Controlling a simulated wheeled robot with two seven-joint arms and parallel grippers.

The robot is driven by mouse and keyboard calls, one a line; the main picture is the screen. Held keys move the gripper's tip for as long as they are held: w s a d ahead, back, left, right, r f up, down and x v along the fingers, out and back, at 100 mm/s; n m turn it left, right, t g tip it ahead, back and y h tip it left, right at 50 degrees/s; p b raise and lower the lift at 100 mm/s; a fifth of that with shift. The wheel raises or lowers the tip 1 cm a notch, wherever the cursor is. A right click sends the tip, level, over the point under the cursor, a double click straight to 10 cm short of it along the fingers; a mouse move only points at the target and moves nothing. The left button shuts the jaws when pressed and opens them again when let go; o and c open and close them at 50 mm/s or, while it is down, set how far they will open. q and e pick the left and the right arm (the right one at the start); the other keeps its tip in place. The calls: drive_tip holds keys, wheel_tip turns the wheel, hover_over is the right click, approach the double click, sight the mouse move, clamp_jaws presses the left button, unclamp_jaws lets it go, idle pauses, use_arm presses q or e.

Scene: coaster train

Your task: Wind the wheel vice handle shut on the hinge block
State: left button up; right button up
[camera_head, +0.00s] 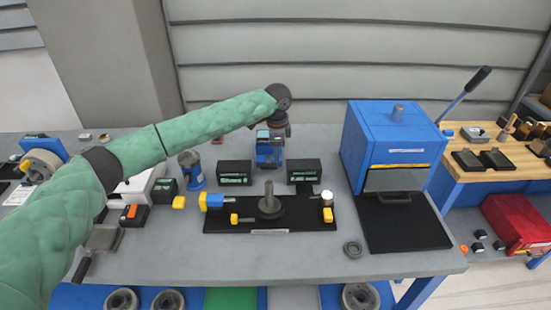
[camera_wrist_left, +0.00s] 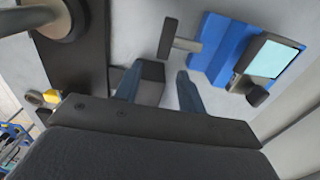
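A blue device (camera_head: 268,155) with a pale screen, which looks like the vice, stands at the back middle of the bench. In the left wrist view the blue body (camera_wrist_left: 218,45) has a dark T-bar handle (camera_wrist_left: 168,38) on a grey shaft. My left gripper (camera_wrist_left: 158,88) is open and empty. It hangs high near the device, its fingers apart from the handle, with a dark box (camera_wrist_left: 150,72) seen beyond and between them. In the head view the wrist partly hides the gripper. I cannot make out a hinge block for certain. My right gripper is out of view.
A black fixture plate (camera_head: 300,218) with an upright spindle (camera_head: 269,200) and yellow-tipped clamps lies in front. Dark label boxes (camera_head: 234,173) (camera_head: 304,172) flank the device. A blue press (camera_head: 393,135) stands right.

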sight(276, 165)
use_arm(q)
drive_tip(key=f, duration=0.2)
drive_tip(key=f+p, duration=0.1)
drive_tip(key=f, duration=0.1)
drive_tip(key=shift+w+a, duration=0.2)
drive_tip(key=shift+w, duration=0.15)
drive_tip(key=shift+s+d+f, duration=0.1)
drive_tip(key=shift+s+f, duration=0.15)
drive_tip(key=shift+f, duration=0.25)
drive_tip(key=shift+w+f, duration=0.1)
drive_tip(key=shift+f, duration=0.1)
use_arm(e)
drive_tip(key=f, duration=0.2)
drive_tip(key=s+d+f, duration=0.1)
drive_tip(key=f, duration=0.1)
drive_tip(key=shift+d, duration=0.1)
use_arm(q)
drive_tip(key=shift+r, duration=0.1)
clamp_jaws()
drive_tip(key=shift+p, duration=0.3)
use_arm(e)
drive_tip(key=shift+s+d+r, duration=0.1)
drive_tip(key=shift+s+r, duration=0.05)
